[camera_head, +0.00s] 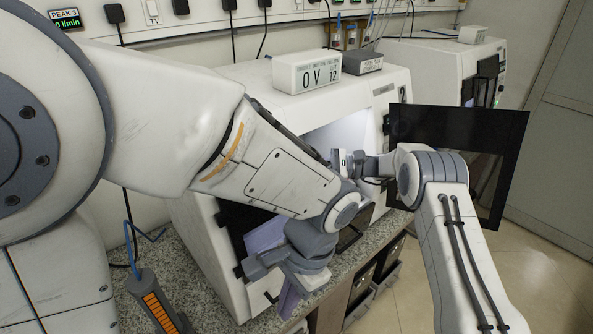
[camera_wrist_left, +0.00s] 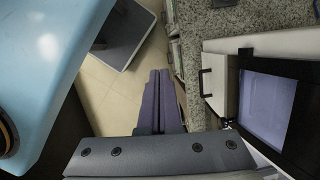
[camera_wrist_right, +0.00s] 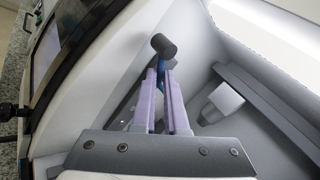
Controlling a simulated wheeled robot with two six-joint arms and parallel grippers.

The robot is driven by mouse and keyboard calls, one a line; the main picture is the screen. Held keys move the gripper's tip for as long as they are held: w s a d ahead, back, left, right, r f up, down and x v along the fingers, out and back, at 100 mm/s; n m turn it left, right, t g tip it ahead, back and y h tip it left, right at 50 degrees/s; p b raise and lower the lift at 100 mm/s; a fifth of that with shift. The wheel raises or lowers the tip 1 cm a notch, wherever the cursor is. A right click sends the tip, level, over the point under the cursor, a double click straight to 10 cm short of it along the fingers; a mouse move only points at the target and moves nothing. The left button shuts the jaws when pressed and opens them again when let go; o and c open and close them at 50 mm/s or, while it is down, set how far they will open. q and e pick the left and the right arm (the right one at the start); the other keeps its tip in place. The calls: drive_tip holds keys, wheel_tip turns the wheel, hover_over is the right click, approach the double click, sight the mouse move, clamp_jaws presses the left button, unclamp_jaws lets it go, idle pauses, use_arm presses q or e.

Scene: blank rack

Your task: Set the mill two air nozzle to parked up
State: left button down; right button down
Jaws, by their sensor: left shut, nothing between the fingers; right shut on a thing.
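The white mill marked 2 (camera_head: 290,105) stands on the counter, its front opening lit inside and its black door panel (camera_head: 460,135) swung out to the right. My right gripper reaches into the opening; in the right wrist view its fingers (camera_wrist_right: 161,78) are shut on the air nozzle (camera_wrist_right: 163,46), a dark cylindrical end on a blue stem. The nozzle end sticks up past the fingertips, tilted. In the head view the nozzle is hidden. My left gripper (camera_head: 289,298) is shut and empty, pointing down in front of the mill's left side; its closed fingers also show in the left wrist view (camera_wrist_left: 159,82).
A second white machine (camera_head: 445,65) stands behind to the right. Boxes (camera_head: 306,74) sit on the mill's top. A grey block (camera_wrist_right: 222,100) is inside, right of the fingers. An orange-striped device (camera_head: 158,303) stands at lower left. The floor at right is clear.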

use_arm(q)
drive_tip(key=w+d+f+m+t+y, duration=0.25)
drive_tip(key=w+f+m+y, duration=0.25)
drive_tip(key=w+f+y, duration=0.3)
drive_tip(key=w+d+f+m+t+y, duration=0.1)
drive_tip(key=w+f+m+t+y, duration=0.25)
drive_tip(key=w+f+y, duration=0.55)
drive_tip(key=w+d+r+m+t+h, duration=0.2)
drive_tip(key=w+d+r+m+t, duration=0.25)
drive_tip(key=w+r+t, duration=0.5)
drive_tip(key=r+x, duration=0.2)
drive_tip(key=x, duration=1.2)
drive_tip(key=shift+s+d+g, duration=0.15)
drive_tip(key=shift+d+g, duration=0.05)
drive_tip(key=shift+g, duration=0.25)
drive_tip(key=shift+r+y, duration=0.1)
drive_tip(key=shift+y, duration=0.2)
